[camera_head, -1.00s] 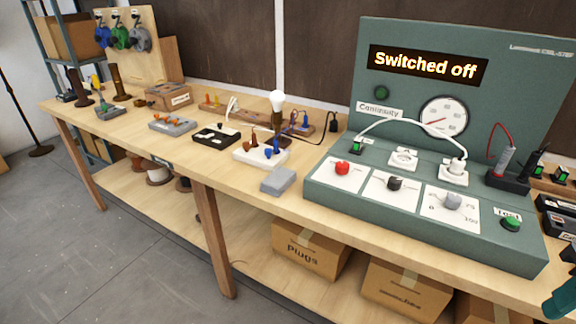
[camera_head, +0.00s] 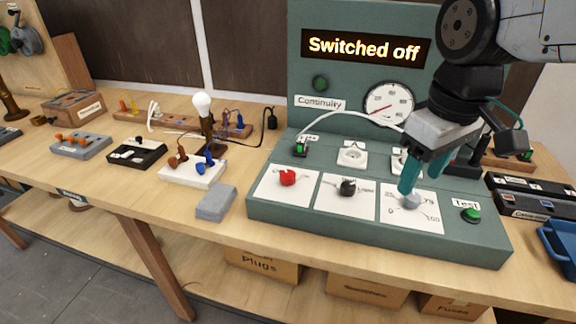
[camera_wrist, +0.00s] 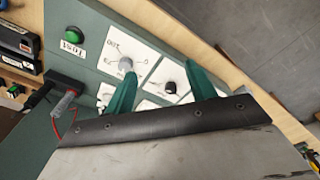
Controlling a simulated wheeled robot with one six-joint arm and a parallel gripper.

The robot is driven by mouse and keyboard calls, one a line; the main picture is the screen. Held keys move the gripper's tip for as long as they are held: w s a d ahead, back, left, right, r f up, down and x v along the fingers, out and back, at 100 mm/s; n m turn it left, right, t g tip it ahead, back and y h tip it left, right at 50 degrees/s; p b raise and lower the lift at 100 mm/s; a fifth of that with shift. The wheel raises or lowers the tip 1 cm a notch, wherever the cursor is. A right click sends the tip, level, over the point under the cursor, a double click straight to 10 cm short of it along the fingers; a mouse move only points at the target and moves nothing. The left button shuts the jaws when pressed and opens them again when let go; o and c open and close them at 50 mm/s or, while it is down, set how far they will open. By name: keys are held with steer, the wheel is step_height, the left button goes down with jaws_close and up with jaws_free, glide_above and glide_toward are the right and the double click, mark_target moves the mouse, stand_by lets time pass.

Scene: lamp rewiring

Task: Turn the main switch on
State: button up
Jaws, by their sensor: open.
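The green test panel (camera_head: 275,214) stands on the bench, and its display (camera_head: 366,47) reads "Switched off". A red knob (camera_head: 288,177) sits on its left white plate. A black knob (camera_head: 348,187) is on the middle plate and a grey knob (camera_head: 412,201) on the right plate. I cannot read which knob is marked as the main switch. My gripper (camera_head: 422,182) is open with teal fingers, above the right plate near the grey knob. In the wrist view my fingers (camera_wrist: 162,90) straddle the area by the grey knob (camera_wrist: 125,63) and black knob (camera_wrist: 170,87); the red knob is hidden there.
A green Test button (camera_head: 471,215) is right of the grey knob. A white cable (camera_head: 375,114) arches over the panel, with sockets behind the knobs. A lamp (camera_head: 203,122) and a grey block (camera_head: 216,203) stand left of the panel. A blue tray (camera_head: 556,262) is at right.

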steer(key=w+a+f+n, duration=0.1)
steer(key=w+a+n, duration=0.6)
steer(key=w+a, duration=0.3)
steer(key=n+g, duration=0.1)
steer(key=n, duration=0.5)
glide_above(287, 173)
step_height(287, 173, down, 5)
steer(key=shift+s+d+r, duration=0.15)
steer(key=shift+f, duration=0.35)
step_height(287, 173, down, 7)
steer(key=shift+f, duration=0.1)
steer(key=c, duration=1)
